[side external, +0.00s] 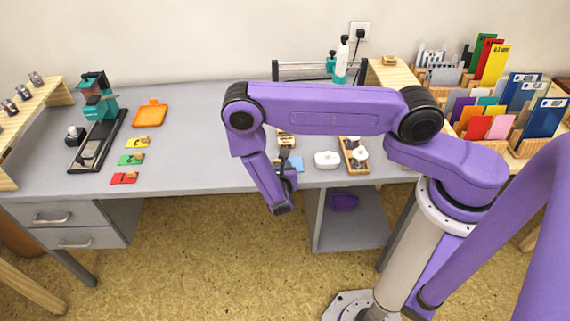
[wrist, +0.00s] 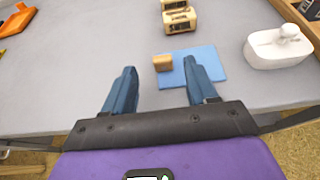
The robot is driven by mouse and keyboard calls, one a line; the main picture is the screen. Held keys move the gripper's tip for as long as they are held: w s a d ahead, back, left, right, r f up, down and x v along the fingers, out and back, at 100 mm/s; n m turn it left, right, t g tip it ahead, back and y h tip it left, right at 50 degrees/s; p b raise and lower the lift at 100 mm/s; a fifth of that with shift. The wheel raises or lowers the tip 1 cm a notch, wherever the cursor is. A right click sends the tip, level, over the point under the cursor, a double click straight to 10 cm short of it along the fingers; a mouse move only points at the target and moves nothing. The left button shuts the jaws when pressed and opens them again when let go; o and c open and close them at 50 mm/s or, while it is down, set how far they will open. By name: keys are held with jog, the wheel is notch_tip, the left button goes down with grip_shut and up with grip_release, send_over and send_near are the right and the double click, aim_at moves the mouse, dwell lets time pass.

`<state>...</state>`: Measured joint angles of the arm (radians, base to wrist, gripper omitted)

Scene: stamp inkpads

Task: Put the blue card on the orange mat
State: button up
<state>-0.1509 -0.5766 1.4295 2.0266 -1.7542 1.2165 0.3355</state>
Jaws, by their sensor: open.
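The blue card (wrist: 208,60) lies flat on the grey table near its front edge. A small wooden block (wrist: 163,62) sits at the card's left edge in the wrist view. The card also shows in the side view (side external: 295,163), partly hidden by my arm. My gripper (wrist: 160,72) is open and empty; its right finger overlaps the card in the wrist view, and the block appears between the fingertips. I cannot tell its exact height above the card. The orange mat (side external: 150,113) lies at the back left of the table, and its edge shows at the wrist view's top left (wrist: 15,20).
Yellow (side external: 137,142), green (side external: 131,158) and red (side external: 124,178) cards with small blocks lie left. A stamp press (side external: 97,110) stands beyond them. A white lidded dish (side external: 327,159) and a wooden tray (side external: 348,163) stand right of the card. The table's middle is clear.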

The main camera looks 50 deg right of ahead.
aim_at(277, 159)
jog(key=shift+x, duration=1.8)
jog(key=shift+s+d, duration=0.1)
grip_shut()
jog(key=shift+r, duration=0.15)
jog(key=shift+r, duration=0.45)
notch_tip(277, 159, up, 2)
jog(key=shift+r, duration=0.1)
jog(key=s+r, duration=0.9)
jog(key=s, duration=0.4)
jog(key=shift+s+d+r, duration=0.3)
jog(key=shift+s+r, duration=0.05)
jog(key=shift+s, duration=0.05)
